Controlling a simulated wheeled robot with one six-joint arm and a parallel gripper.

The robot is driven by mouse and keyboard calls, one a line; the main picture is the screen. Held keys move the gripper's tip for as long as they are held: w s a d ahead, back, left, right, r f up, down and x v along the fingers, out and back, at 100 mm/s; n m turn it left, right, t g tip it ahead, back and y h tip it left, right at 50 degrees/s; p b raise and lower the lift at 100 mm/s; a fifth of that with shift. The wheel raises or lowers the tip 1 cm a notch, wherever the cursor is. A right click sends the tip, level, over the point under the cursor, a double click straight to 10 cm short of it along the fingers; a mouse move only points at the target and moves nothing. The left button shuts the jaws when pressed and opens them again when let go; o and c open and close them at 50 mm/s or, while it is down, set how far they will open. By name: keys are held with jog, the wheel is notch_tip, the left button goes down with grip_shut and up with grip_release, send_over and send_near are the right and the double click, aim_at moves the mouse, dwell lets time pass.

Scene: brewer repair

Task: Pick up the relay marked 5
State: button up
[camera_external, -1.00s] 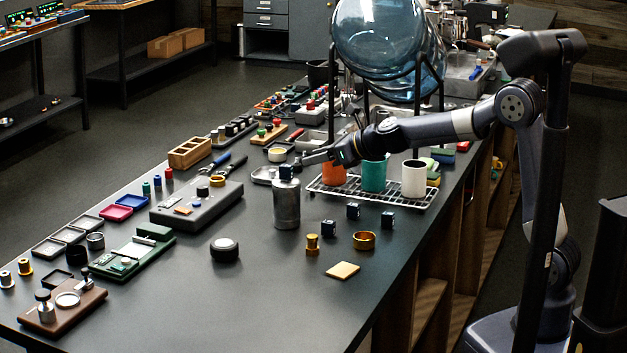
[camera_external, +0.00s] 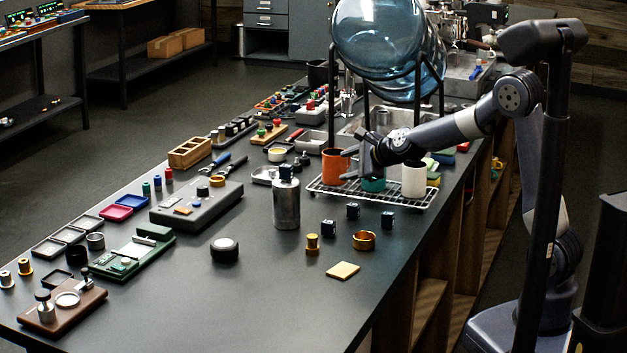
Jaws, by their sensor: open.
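Several small dark blue cubes that look like relays are in view. One relay (camera_external: 286,172) sits on top of a grey metal canister (camera_external: 286,207). Three more stand on the bench: a left relay (camera_external: 328,228), a middle relay (camera_external: 353,211) and a right relay (camera_external: 388,219). Their markings are too small to read, so I cannot tell which is marked 5.
The wire rack (camera_external: 330,191) holds an orange cup (camera_external: 335,168), a teal cup (camera_external: 374,185) and a white cup (camera_external: 413,180). A brass ring (camera_external: 364,240), a brass weight (camera_external: 312,244) and a tan square (camera_external: 342,271) lie near the relays.

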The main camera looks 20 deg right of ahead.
jog(key=d+n+p, duration=0.1)
jog(key=d+n, duration=0.3)
jog(key=n, duration=0.1)
jog(key=n+g+y+p, duration=0.3)
jog(key=n+p, duration=0.1)
jog(key=n, duration=1.9)
send_near(356, 204)
jog(key=shift+s+f, duration=0.15)
jog(key=shift+f, duration=0.15)
jog(key=x, duration=0.4)
jog(key=shift+a, duration=0.25)
jog(key=shift+w+p+x, duration=0.2)
jog(key=shift+p+x, duration=0.3)
jog(key=shift+x, duration=2.7)
jog(key=shift+r, duration=0.15)
jog(key=shift+c, duration=0.5)
grip_shut()
